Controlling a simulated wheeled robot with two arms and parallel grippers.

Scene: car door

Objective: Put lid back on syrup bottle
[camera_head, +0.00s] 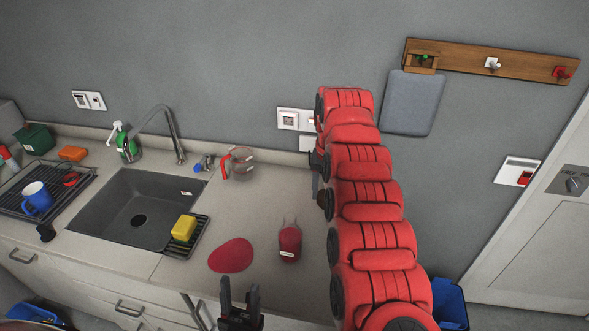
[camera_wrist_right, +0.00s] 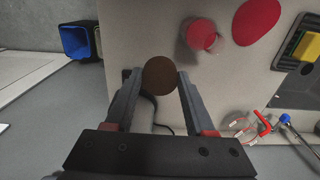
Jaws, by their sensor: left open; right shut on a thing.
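The syrup bottle (camera_head: 289,243) stands upright on the counter in the head view, red in its lower part with a clear upper part. It also shows from above in the right wrist view (camera_wrist_right: 203,35). My right gripper (camera_wrist_right: 159,80) is shut on a round brown lid (camera_wrist_right: 160,75), held between its fingertips and apart from the bottle. In the head view my right arm hides most of that gripper. My left gripper (camera_head: 240,293) is open and empty, fingers upward, at the front edge of the counter, in front of the bottle.
A flat red mat (camera_head: 231,255) lies left of the bottle. A glass jug with a red handle (camera_head: 240,163) stands behind. The sink (camera_head: 137,212), a yellow sponge (camera_head: 184,228) on a rack and a blue mug (camera_head: 37,197) are at left.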

